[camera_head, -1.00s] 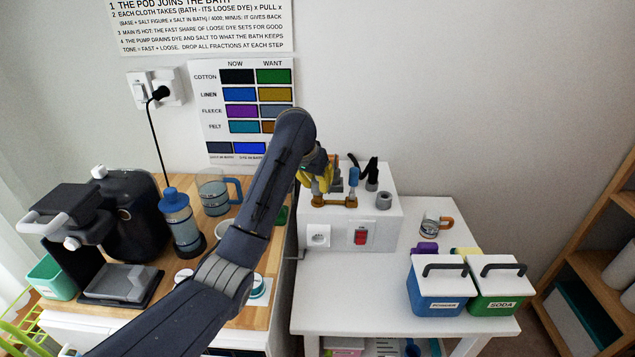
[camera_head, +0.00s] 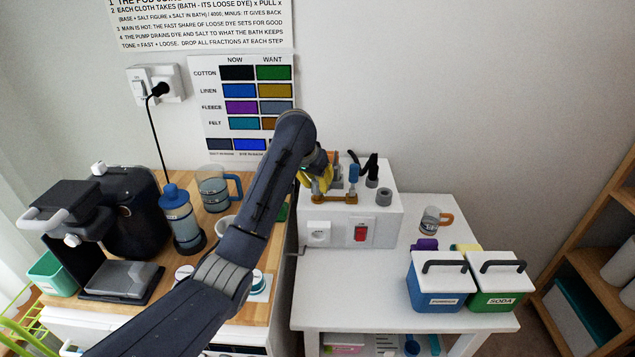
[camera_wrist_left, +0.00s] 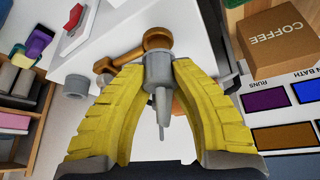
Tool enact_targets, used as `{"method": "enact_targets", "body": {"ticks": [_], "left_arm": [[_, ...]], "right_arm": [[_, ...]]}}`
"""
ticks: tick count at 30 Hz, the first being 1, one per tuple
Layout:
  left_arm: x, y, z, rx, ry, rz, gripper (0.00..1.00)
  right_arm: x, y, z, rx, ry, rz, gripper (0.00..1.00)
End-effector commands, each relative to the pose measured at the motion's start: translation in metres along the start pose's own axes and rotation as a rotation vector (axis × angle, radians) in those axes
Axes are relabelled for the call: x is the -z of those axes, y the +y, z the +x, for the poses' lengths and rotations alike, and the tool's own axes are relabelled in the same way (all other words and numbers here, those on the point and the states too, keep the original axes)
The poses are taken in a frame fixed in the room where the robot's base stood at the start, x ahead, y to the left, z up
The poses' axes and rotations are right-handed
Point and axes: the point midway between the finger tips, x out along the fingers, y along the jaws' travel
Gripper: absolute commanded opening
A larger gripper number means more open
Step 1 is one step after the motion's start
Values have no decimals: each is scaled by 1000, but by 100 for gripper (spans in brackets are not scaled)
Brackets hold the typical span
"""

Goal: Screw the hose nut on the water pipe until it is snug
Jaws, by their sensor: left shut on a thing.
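The brass water pipe (camera_head: 334,198) runs along the top of a white box, with a blue-topped valve (camera_head: 353,172) beside it. In the left wrist view the pipe (camera_wrist_left: 130,55) ends in a round brass fitting. My left gripper (camera_head: 322,185) is at the pipe's left end, mostly behind my own arm in the head view. In the left wrist view its yellow fingers (camera_wrist_left: 162,85) are shut around the grey hose nut (camera_wrist_left: 159,66), which has a tapered stem. The nut lies against the brass fitting; how far it is threaded cannot be told. My right gripper is not in view.
The white box (camera_head: 345,228) carries a red switch (camera_head: 361,233), a grey ring (camera_head: 384,197) and a black bent piece (camera_head: 369,163). A coffee box (camera_wrist_left: 279,41) shows in the wrist view. The white table's middle is clear.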

Motion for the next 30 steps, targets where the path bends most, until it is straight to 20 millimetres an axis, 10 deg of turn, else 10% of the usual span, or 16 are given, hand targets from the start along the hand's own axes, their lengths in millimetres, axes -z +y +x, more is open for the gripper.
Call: {"method": "enact_targets", "body": {"ticks": [8, 9, 15, 30], "left_arm": [[-2, 0, 4, 1, -1, 0, 0], [-2, 0, 4, 1, -1, 0, 28], [-2, 0, 4, 1, 0, 0, 51], [-1, 1, -14, -3, 2, 0, 51]], "right_arm": [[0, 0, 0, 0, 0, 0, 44], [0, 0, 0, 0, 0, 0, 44], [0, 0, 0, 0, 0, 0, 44], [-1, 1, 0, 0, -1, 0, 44]]}}
